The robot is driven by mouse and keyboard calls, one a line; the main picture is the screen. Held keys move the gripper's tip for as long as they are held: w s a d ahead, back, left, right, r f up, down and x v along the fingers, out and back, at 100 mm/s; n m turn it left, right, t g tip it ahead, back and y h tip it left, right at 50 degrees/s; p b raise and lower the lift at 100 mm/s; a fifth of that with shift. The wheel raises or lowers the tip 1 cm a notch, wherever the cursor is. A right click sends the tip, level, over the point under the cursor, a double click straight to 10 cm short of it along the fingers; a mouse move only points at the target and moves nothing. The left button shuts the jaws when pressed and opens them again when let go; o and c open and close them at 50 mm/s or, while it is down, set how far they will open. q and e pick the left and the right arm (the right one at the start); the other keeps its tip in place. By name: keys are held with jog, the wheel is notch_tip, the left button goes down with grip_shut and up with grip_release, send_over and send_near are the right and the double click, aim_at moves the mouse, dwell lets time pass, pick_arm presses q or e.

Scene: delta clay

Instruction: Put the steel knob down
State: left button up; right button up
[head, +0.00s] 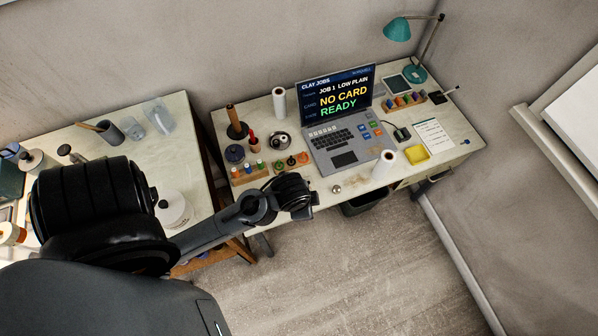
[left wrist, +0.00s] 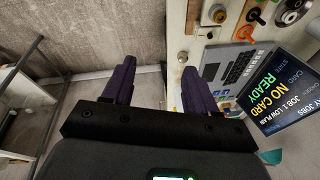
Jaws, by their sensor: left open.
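The steel knob (head: 336,188) is a small shiny round piece resting on the desk near its front edge, in front of the laptop. My left gripper (head: 308,203) is at the desk's front edge, to the left of the knob and apart from it in the head view. In the left wrist view the gripper (left wrist: 157,82) is open, with nothing between its fingers. My right gripper is not in view.
A laptop (head: 340,140) stands behind the knob. A white cylinder (head: 384,165) and a yellow tray (head: 416,153) are to the right. Wooden blocks with coloured pieces (head: 250,173) are to the left. A dark bin (head: 365,203) is below the front edge.

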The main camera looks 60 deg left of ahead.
pick_arm(q)
jog(key=s+d+r+n, duration=0.2)
jog(key=s+d+r, duration=0.1)
jog(key=s, duration=0.1)
jog(key=shift+d+r+n+t+h, duration=0.2)
jog(key=shift+r+n+t+h, duration=0.1)
jog(key=shift+n+h, duration=0.1)
jog(key=shift+s, duration=0.1)
